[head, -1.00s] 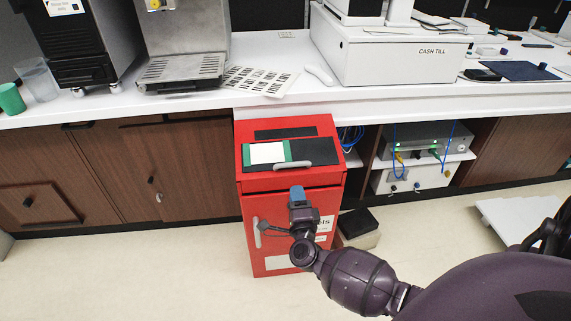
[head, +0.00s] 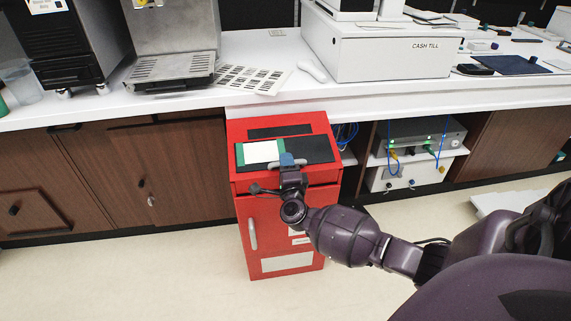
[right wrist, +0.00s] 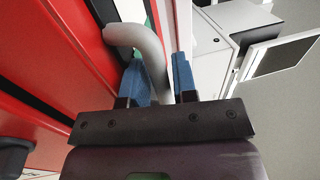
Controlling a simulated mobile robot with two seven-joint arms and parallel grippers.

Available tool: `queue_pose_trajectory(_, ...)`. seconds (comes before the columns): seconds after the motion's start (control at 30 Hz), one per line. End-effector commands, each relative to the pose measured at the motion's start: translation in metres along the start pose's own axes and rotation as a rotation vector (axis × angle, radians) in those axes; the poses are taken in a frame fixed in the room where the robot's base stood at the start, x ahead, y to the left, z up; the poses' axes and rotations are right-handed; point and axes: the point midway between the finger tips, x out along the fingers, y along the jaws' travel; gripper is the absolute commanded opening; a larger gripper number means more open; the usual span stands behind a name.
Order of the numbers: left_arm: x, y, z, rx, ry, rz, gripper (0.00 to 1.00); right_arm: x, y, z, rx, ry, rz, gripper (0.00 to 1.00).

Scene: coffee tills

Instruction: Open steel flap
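The flap (head: 312,149) is a dark panel on the sloping top of a red cabinet (head: 238,130), and it lies flat. Its curved grey handle (right wrist: 140,40) shows large in the right wrist view. My right gripper (head: 287,160) is at the handle in the head view. In the right wrist view its blue fingers (right wrist: 160,78) stand apart on either side of the handle, with a narrow gap at the right finger. I see no firm grip. My left gripper is out of view.
A white counter (head: 250,105) runs behind the cabinet, bearing a cash till (head: 390,60) and printed sheets (head: 250,78). The cabinet's front door has a vertical handle (head: 252,235). An open shelf with electronics (head: 425,135) is at right. The floor at left is clear.

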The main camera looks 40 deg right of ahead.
Motion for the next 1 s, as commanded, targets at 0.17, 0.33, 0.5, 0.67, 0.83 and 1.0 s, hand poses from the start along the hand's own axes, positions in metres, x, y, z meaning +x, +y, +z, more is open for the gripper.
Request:
queue_pose_trajectory(0.17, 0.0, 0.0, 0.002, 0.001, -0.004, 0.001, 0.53, 0.0, 0.0, 0.0, 0.0, 0.0, 0.0, 0.23)
queue_pose_trajectory(0.33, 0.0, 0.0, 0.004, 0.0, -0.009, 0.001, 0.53, 0.0, 0.0, 0.0, 0.0, 0.0, 0.0, 0.0)
queue_pose_trajectory(0.5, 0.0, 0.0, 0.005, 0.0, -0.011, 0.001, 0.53, 0.0, 0.0, 0.0, 0.0, 0.0, 0.0, 0.0)
queue_pose_trajectory(0.67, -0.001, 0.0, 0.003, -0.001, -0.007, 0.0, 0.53, 0.0, -0.002, 0.0, 0.001, 0.001, 0.002, 0.0)
queue_pose_trajectory(0.83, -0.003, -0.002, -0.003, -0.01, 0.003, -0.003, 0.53, 0.003, -0.008, 0.0, 0.001, 0.004, 0.015, 0.0)
queue_pose_trajectory(1.0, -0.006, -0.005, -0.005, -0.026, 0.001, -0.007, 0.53, 0.006, -0.015, -0.001, 0.002, 0.008, 0.039, 0.0)
